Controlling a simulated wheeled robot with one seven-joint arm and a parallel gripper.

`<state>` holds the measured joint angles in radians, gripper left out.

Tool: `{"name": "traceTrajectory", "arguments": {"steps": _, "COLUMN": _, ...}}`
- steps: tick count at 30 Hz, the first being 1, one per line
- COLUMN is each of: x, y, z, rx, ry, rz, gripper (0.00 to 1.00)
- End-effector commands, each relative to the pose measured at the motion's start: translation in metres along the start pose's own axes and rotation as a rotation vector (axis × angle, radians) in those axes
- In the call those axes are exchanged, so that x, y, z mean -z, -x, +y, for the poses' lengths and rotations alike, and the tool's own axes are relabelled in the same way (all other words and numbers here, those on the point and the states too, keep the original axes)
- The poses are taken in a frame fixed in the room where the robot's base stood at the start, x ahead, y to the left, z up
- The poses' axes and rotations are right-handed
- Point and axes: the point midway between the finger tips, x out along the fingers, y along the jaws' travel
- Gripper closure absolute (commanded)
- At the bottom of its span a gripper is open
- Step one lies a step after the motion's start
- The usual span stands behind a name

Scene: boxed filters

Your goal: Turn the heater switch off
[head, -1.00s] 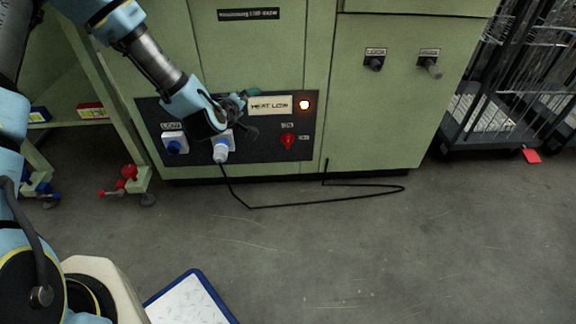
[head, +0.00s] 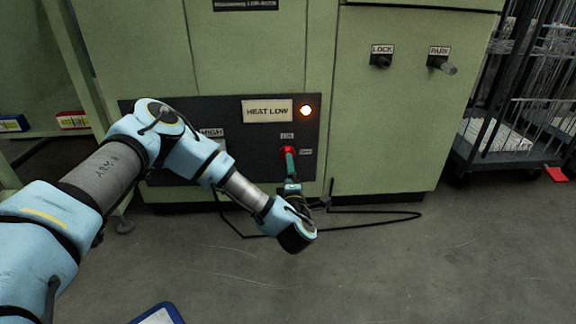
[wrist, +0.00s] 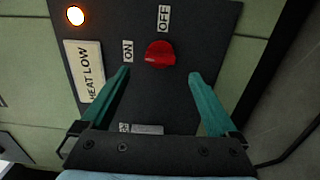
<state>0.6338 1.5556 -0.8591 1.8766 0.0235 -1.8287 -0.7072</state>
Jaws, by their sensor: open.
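The heater switch is a red knob (head: 288,151) on the black panel, and in the wrist view the knob (wrist: 160,54) shows between and just beyond my green fingertips. Its ridge seems to lie towards the ON label (wrist: 128,51), but this is hard to tell. The OFF label (wrist: 164,18) is on another side of it. My gripper (wrist: 159,74) is open and empty, with a finger on either side and a gap to the knob. In the head view my gripper (head: 290,158) reaches up at the knob and covers part of it.
The round lamp (head: 305,111) beside the HEAT LOW plate (head: 267,111) is lit. LOCK (head: 381,61) and PARK (head: 441,64) knobs sit higher at right. A black cable (head: 375,224) lies on the floor. A wire cart (head: 510,125) stands at far right.

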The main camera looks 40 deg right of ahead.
Motion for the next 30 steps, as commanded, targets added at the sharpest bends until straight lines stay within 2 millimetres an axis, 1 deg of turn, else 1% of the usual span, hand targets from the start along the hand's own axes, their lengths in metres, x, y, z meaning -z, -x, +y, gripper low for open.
{"name": "traceTrajectory", "arguments": {"steps": 1, "x": 0.001, "y": -0.011, "z": -0.004, "rx": -0.004, "ry": 0.001, "rz": 0.003, "gripper": 0.05}}
{"name": "traceTrajectory", "arguments": {"steps": 6, "x": 0.001, "y": -0.042, "z": -0.004, "rx": -0.003, "ry": -0.001, "rz": 0.002, "gripper": 0.05}}
{"name": "traceTrajectory", "arguments": {"steps": 12, "x": 0.000, "y": -0.066, "z": -0.003, "rx": 0.000, "ry": 0.000, "rz": 0.000, "gripper": 0.05}}
{"name": "traceTrajectory", "arguments": {"steps": 17, "x": 0.000, "y": -0.073, "z": -0.001, "rx": 0.001, "ry": -0.002, "rz": -0.001, "gripper": 0.05}}
{"name": "traceTrajectory", "arguments": {"steps": 24, "x": 0.000, "y": -0.074, "z": 0.000, "rx": 0.001, "ry": -0.002, "rz": -0.001, "gripper": 0.05}}
{"name": "traceTrajectory", "arguments": {"steps": 30, "x": 0.000, "y": -0.074, "z": 0.000, "rx": 0.001, "ry": -0.002, "rz": -0.001, "gripper": 0.28}}
